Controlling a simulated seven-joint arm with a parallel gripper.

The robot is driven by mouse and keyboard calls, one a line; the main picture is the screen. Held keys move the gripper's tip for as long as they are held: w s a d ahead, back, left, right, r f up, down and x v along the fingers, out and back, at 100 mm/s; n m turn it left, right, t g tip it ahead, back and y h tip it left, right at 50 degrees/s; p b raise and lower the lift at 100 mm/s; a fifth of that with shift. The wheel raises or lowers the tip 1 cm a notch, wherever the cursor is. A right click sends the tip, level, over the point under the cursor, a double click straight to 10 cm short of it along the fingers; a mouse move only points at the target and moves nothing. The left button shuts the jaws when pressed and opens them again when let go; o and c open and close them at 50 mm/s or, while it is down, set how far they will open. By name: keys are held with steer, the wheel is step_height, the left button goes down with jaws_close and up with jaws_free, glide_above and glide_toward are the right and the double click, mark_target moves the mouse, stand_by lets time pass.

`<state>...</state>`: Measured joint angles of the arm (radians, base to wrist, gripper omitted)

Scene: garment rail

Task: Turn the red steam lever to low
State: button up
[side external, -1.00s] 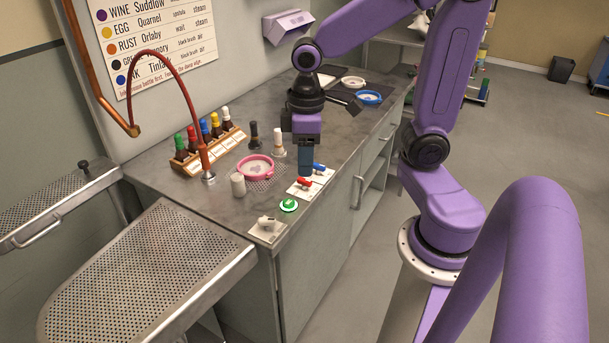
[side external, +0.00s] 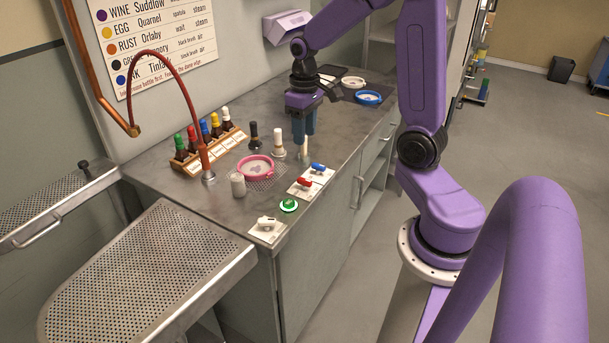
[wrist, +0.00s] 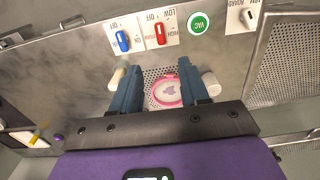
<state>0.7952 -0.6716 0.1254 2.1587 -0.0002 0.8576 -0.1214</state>
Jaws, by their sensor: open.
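The red steam lever (side external: 305,182) sits on a white plate near the front edge of the grey counter. In the wrist view the red lever (wrist: 159,33) points roughly up and down the picture, with OFF, LOW and HIGH lettering around it; I cannot tell exactly which mark it points to. My gripper (side external: 304,138) is open and empty above the counter, behind the lever and apart from it. In the wrist view its blue fingers (wrist: 158,74) are spread, with the red lever beyond their tips.
A blue lever (side external: 318,167) stands beside the red one. A green button (side external: 289,205) and white switch (side external: 266,223) are on the other side. A pink-rimmed hoop (side external: 255,168), pale cylinders (side external: 278,142) and a bottle rack (side external: 206,145) stand nearby.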

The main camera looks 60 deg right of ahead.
mark_target(304, 179)
step_height(304, 179, down, 14)
steer(key=shift+f, duration=0.1)
stand_by(0.5)
jaws_close()
